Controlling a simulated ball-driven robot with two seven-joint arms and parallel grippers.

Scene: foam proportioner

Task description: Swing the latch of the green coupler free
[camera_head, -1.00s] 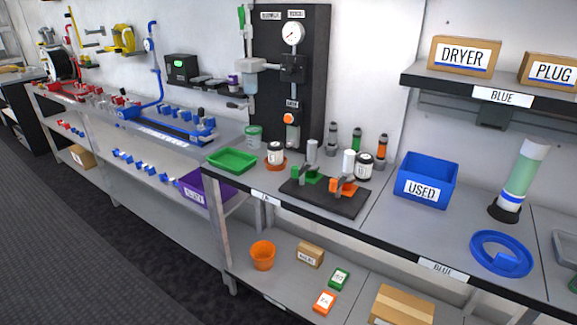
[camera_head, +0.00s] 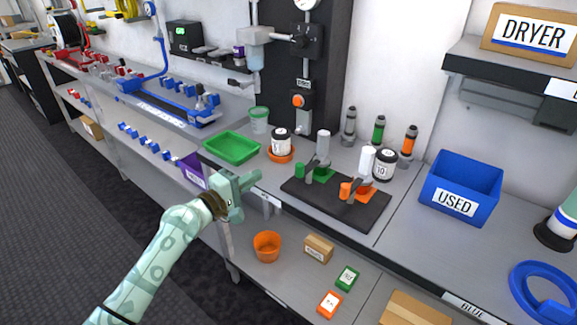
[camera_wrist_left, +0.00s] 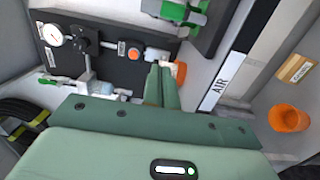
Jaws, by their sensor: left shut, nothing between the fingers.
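The green coupler (camera_head: 323,175) stands on a black base plate (camera_head: 345,210) on the workbench, left of the orange coupler (camera_head: 356,191). It has a green body, a light upright cylinder and a dark grey lever, likely its latch. The lever is too small to read its exact position. The coupler also shows at the top of the left wrist view (camera_wrist_left: 176,12). My left gripper (camera_head: 254,178) is shut and empty, near the bench's front edge, left of the coupler and apart from it. Its shut fingers (camera_wrist_left: 160,84) show in the wrist view. My right gripper is out of view.
A green tray (camera_head: 232,147), a jar (camera_head: 281,141) on an orange dish and several bottles (camera_head: 378,131) stand around the plate. A blue USED bin (camera_head: 461,188) is to the right. An orange cup (camera_head: 267,247) and small boxes lie on the lower shelf.

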